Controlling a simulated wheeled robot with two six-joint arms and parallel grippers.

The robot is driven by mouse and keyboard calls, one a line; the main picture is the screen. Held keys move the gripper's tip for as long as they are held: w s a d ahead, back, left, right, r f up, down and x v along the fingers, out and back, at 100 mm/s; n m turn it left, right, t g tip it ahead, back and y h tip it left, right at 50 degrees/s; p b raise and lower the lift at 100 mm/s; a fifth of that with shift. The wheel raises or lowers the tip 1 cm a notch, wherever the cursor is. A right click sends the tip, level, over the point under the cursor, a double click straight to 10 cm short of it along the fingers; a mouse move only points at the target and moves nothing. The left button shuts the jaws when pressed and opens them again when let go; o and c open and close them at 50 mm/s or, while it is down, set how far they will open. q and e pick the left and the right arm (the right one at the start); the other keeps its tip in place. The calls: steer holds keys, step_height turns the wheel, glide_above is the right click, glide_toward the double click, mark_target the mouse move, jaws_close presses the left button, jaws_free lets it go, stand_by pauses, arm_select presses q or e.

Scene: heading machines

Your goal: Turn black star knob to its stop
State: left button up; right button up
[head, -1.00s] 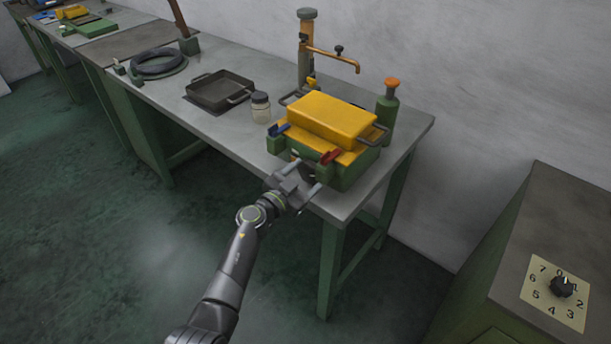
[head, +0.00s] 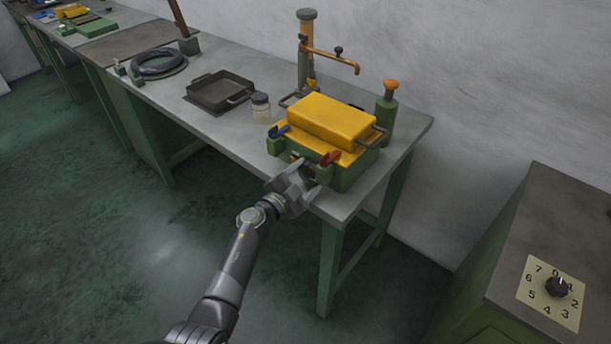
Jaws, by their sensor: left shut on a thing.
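The green box-like machine (head: 346,178) with a yellow top (head: 332,120) stands at the near right end of the grey bench. It has a blue lever and a red lever (head: 330,158) at its front corners. My left gripper (head: 305,178) is at its front face, below and between the levers, with its jaws shut on a small part there. That part is almost wholly hidden by the fingers; its place fits the black star knob, but I cannot see its shape or how far it is turned. My right gripper is not in view.
A jar (head: 260,108), a dark tray (head: 220,91) and a green bottle with an orange cap (head: 387,110) stand near the machine. A brass pipe post (head: 306,50) rises behind it. A cabinet at right carries a numbered dial (head: 550,292) with a black pointer knob.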

arm_select(q)
steer(key=shift+m, duration=1)
steer(key=o, duration=1)
steer(key=shift+s+f, duration=0.1)
steer(key=shift+f, duration=0.05)
